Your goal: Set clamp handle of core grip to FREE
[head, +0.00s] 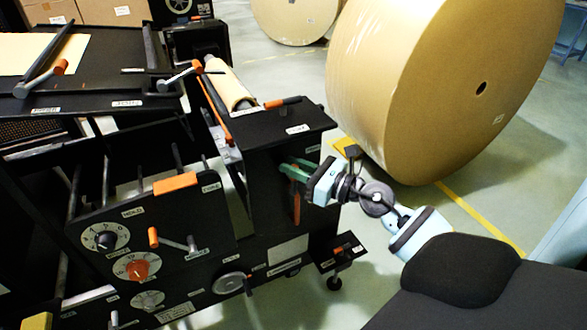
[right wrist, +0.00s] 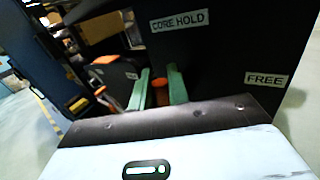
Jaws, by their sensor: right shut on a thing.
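The clamp handle of the core grip has an orange grip (head: 296,208) that hangs along the side of the black machine housing (head: 262,150) in the head view. My right gripper (head: 288,168) reaches it from the right, with green fingers at its upper part. In the right wrist view the orange handle (right wrist: 160,88) stands between the two green fingers of my right gripper (right wrist: 159,88), which is shut on it. A CORE HOLD label (right wrist: 180,21) is above the fingers, and a FREE label (right wrist: 267,79) is to their right. My left gripper is not in view.
A large kraft roll (head: 430,80) stands behind my right arm, and another roll (head: 295,18) is farther back. The front panel has a black knob (head: 105,240), an orange knob (head: 137,267) and a small lever (head: 175,242). Open floor lies to the right.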

